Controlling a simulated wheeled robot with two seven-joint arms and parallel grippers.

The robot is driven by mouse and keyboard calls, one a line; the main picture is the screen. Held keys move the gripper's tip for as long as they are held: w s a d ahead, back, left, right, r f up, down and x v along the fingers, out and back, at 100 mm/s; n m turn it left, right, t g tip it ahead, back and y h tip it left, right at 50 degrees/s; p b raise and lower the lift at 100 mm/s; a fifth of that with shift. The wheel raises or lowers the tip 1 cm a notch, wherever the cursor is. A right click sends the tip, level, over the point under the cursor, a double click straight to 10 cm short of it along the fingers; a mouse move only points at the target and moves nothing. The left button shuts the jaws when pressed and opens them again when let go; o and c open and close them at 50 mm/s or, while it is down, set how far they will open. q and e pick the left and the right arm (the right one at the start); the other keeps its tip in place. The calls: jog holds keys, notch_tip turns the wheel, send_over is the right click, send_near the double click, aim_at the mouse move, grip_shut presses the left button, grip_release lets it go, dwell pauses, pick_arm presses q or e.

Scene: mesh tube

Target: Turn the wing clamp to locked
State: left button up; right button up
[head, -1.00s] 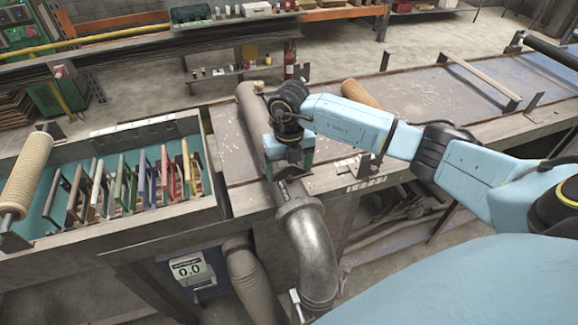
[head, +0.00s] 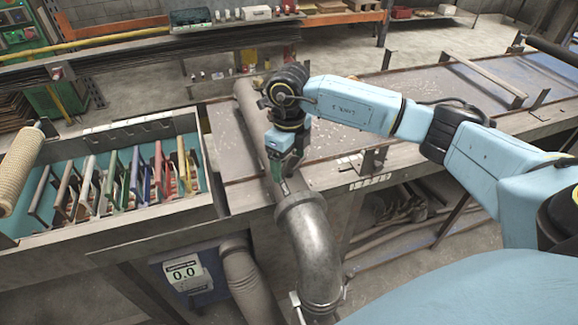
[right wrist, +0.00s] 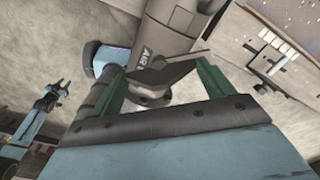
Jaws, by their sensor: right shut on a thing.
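My right gripper (head: 283,180) reaches down over the grey pipe run behind the big metal elbow (head: 312,250). In the right wrist view, its green fingers (right wrist: 162,84) are shut on the grey wing clamp (right wrist: 158,76), one finger on each side of it. The clamp sits by a grey pipe with part of an "AIR" label (right wrist: 145,56). In the head view my gripper hides the clamp, and I cannot read its angle against a locked mark. What looks like my left gripper (right wrist: 48,92) shows small at the left of the right wrist view, its fingers apart and empty.
A tray of coloured frames (head: 130,185) stands at left beside a mesh roll (head: 20,185). A display reading 0.0 (head: 184,272) hangs below. The bench top (head: 410,95) stretches to the right. A bracket (head: 372,160) stands near its front edge.

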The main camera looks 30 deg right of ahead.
aim_at(289, 159)
jog(key=n+b, duration=0.4)
jog(key=n, duration=0.2)
jog(key=shift+f+n+b, duration=0.1)
jog(key=shift+n+b, duration=0.2)
jog(key=shift+b, duration=0.1)
jog(key=shift+n+b, duration=1.2)
jog(key=shift+n, duration=0.7)
jog(key=shift+r+n, duration=0.2)
jog(key=shift+n, duration=0.1)
jog(key=o, duration=0.9)
jog(key=shift+o, duration=0.2)
notch_tip(289, 159, up, 13)
jog(key=shift+r+b, duration=0.15)
jog(key=shift+b, duration=0.15)
